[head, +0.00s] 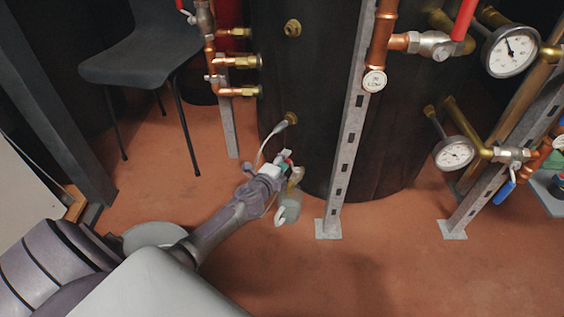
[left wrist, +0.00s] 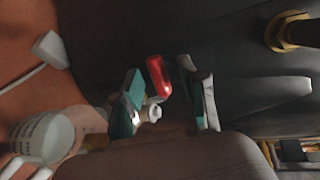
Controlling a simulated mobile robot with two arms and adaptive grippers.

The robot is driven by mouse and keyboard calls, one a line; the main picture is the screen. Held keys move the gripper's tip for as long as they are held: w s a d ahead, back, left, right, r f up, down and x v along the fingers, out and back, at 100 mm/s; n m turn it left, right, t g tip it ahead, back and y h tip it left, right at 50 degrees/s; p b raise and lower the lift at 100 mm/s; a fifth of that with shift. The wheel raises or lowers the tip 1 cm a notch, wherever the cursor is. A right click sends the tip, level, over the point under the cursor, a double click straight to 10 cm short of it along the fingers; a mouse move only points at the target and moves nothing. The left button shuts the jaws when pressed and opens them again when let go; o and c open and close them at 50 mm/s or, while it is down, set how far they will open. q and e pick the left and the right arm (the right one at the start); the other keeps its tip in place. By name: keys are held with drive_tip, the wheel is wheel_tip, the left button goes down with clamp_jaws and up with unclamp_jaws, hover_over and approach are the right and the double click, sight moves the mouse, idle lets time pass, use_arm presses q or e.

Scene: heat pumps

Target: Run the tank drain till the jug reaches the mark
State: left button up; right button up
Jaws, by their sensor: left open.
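The tank (head: 300,90) is a large dark cylinder in the middle of the head view. A translucent jug (head: 290,207) with a white handle stands on the floor at its foot; in the left wrist view the jug (left wrist: 62,135) shows dark marks on its side, too blurred to read. The drain valve's red lever (left wrist: 158,75) shows in the left wrist view. My left gripper (head: 284,164) is open beside the tank's base, its green-padded fingers (left wrist: 168,98) on either side of the lever, contact unclear. The water level cannot be made out. My right gripper is out of view.
A metal post (head: 352,120) stands just right of the jug. Copper pipes (head: 210,50) and a dark chair (head: 145,50) are at left. Gauges (head: 511,50) and pipework are at right. A white cable plug (left wrist: 52,49) hangs near the jug. The front floor is clear.

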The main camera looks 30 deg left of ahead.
use_arm(q)
drive_tip(key=v, duration=1.2)
idle(0.6)
